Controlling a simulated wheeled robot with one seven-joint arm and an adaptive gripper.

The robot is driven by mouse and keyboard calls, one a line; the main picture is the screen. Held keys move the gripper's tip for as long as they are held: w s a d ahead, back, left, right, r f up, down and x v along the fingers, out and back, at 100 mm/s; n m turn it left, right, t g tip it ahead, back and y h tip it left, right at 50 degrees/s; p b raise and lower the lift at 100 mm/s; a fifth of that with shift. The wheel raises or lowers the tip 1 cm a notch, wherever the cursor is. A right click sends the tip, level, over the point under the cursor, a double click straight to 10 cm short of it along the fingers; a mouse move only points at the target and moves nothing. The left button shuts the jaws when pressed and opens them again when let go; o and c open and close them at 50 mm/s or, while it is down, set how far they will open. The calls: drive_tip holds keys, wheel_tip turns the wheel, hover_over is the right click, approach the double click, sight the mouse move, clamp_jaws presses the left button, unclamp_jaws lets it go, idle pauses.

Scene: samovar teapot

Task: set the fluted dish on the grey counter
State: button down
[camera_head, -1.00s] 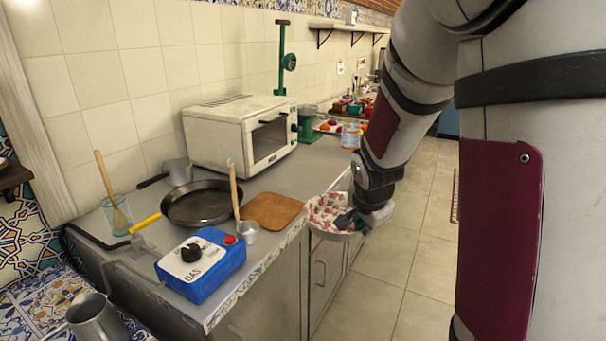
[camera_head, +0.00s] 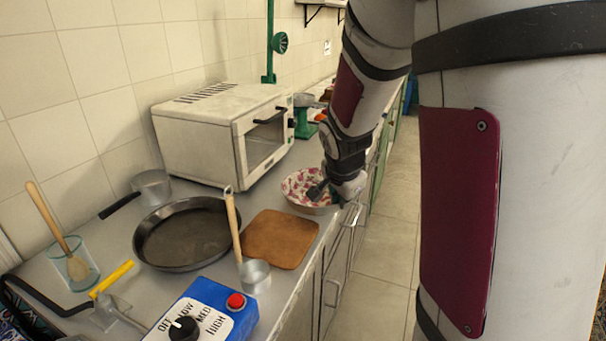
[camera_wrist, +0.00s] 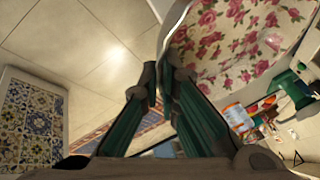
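The fluted dish (camera_head: 299,186), white with a pink rose pattern, shows beyond the wooden board in the head view. It appears over the right edge of the grey counter (camera_head: 207,276); I cannot tell whether it touches the top. My gripper (camera_head: 322,190) is at the dish's right side, shut on its rim. In the wrist view the dish (camera_wrist: 225,45) fills the upper right, tilted in the picture. Its rim runs down to the two dark green fingers of my gripper (camera_wrist: 160,85), which pinch it.
A wooden board (camera_head: 280,238), a black pan (camera_head: 185,232), a small ladle (camera_head: 254,275) and a blue control box (camera_head: 205,318) crowd the near counter. A green scale (camera_head: 304,122) stands farther back.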

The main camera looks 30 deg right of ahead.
drive_tip(key=w+d+b, duration=0.1)
drive_tip(key=w+d, duration=0.1)
drive_tip(key=w, duration=0.3)
drive_tip(key=w+d+f, duration=0.1)
drive_tip(key=w+d, duration=0.1)
drive_tip(key=w, duration=0.3)
drive_tip(key=w+d+b, duration=0.1)
drive_tip(key=w+d, duration=0.1)
drive_tip(key=w, duration=0.3)
drive_tip(key=shift+d+f+b, duration=0.3)
drive_tip(key=shift+d+b, duration=0.05)
wheel_tip(320, 180, down, 4)
drive_tip(key=shift+r, duration=0.25)
drive_tip(key=c, duration=1.8)
unclamp_jaws()
